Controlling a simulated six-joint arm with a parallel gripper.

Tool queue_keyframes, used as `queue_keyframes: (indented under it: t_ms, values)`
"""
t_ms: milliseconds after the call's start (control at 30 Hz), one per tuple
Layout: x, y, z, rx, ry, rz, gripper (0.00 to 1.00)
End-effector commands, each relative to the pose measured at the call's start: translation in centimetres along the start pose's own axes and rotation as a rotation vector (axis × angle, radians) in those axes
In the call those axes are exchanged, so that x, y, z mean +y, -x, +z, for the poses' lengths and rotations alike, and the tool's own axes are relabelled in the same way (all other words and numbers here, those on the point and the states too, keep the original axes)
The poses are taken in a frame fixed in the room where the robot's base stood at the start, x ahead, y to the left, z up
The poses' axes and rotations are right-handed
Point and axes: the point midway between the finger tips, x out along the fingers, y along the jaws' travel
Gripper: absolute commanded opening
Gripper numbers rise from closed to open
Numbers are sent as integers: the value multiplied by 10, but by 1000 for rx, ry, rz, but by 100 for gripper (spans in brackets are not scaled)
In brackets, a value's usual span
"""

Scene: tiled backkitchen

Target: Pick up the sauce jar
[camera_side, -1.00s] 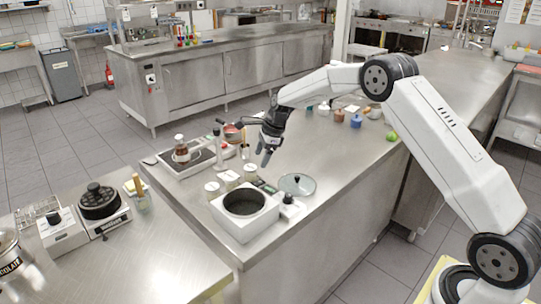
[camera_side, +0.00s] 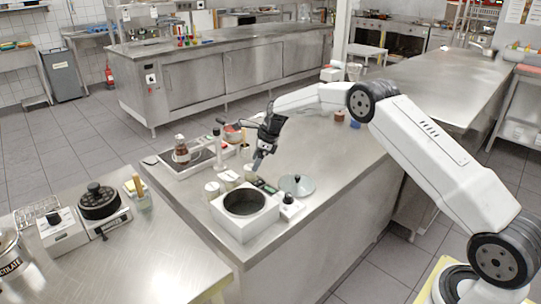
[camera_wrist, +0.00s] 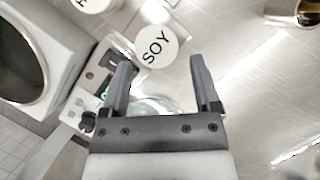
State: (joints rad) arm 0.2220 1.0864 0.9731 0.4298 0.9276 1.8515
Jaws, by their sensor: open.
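A jar with a round white lid marked SOY (camera_wrist: 155,46) lies just beyond my fingertips in the wrist view; mostly its lid shows. My gripper (camera_wrist: 161,62) is open and empty, with its two fingers apart and the lid's near edge between and ahead of the tips. In the side view my gripper (camera_side: 257,166) points down over the counter, above and close to the row of small pale-lidded jars (camera_side: 229,179). I cannot tell from there which one is the SOY jar. Whether a finger touches it is unclear.
A white cooker with a round dark well (camera_side: 244,203) stands in front of the jars. A glass lid (camera_side: 297,185) lies to the right. Another white lid (camera_wrist: 92,4) shows near the SOY lid.

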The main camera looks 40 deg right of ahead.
Motion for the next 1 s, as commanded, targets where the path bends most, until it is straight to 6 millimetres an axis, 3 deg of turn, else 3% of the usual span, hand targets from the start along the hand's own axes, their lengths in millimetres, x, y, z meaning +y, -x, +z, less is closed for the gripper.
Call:
queue_keyframes:
  t_ms: [267, 700, 1000]
  values:
    - [1, -8, 0, 1, 1, 2, 80]
    - [3, -49, 1, -1, 1, 1, 80]
    - [3, -52, 2, -2, 2, -1, 80]
